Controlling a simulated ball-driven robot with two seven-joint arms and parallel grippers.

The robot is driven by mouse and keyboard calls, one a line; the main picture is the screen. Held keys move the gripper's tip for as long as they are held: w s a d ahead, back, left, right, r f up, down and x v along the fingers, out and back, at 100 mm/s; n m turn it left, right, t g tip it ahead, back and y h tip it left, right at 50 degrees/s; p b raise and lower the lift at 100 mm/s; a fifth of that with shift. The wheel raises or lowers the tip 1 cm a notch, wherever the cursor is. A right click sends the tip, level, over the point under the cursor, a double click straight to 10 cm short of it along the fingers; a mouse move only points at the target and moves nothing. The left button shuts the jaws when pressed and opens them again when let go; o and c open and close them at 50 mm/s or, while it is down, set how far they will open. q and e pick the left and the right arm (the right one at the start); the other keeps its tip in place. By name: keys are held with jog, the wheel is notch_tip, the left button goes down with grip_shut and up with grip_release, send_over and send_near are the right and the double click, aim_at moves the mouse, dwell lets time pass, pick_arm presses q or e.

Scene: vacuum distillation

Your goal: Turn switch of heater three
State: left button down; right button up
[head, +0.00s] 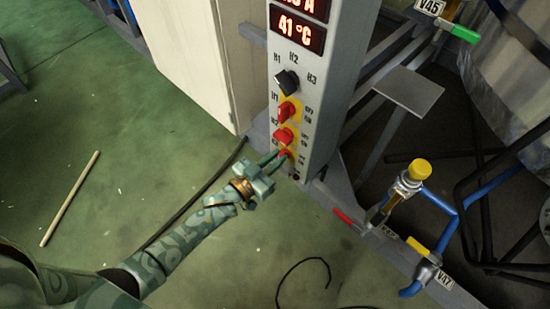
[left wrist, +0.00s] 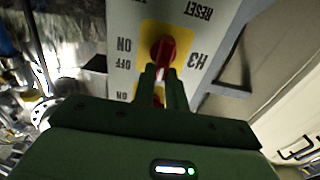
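The heater three switch is a red knob on a yellow plate, labelled H3, with ON and OFF marks beside it in the left wrist view (left wrist: 163,48). In the head view it is the lowest red knob (head: 286,153) on the grey control panel (head: 315,120), partly hidden by my gripper. My left gripper (head: 277,158) is at this knob. Its two fingers also show in the left wrist view (left wrist: 161,75); they are close together, one on each side of the knob's near end, and look shut on it. My right gripper is not in view.
Above are two more red switches (head: 287,111) (head: 284,136) and a black selector (head: 287,82). A display (head: 297,29) reads 41 °C. Pipes and a yellow-capped valve (head: 419,169) stand to the right. A wooden stick (head: 70,198) and cables lie on the green floor.

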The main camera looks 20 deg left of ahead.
pick_arm(q)
jog(key=shift+m, duration=0.4)
jog(key=m, duration=0.4)
jog(key=shift+s+d+f+m, duration=0.15)
jog(key=shift+d+m, duration=0.15)
jog(key=shift+d, duration=0.1)
jog(key=m, duration=0.3)
jog(key=m+b, duration=0.1)
jog(key=m, duration=0.1)
jog(key=shift+s+d+f, duration=0.15)
jog(key=shift+d+f, duration=0.15)
jog(key=shift+f, duration=0.1)
jog(key=m, duration=0.2)
jog(key=m+b, duration=0.1)
jog(key=m, duration=0.1)
jog(key=shift+d+f+m, duration=0.1)
jog(key=shift+f+m, duration=0.25)
jog(key=shift+m, duration=0.05)
jog(key=shift+f+m+b, duration=0.1)
jog(key=shift+m+b, duration=0.4)
jog(key=shift+m, duration=0.9)
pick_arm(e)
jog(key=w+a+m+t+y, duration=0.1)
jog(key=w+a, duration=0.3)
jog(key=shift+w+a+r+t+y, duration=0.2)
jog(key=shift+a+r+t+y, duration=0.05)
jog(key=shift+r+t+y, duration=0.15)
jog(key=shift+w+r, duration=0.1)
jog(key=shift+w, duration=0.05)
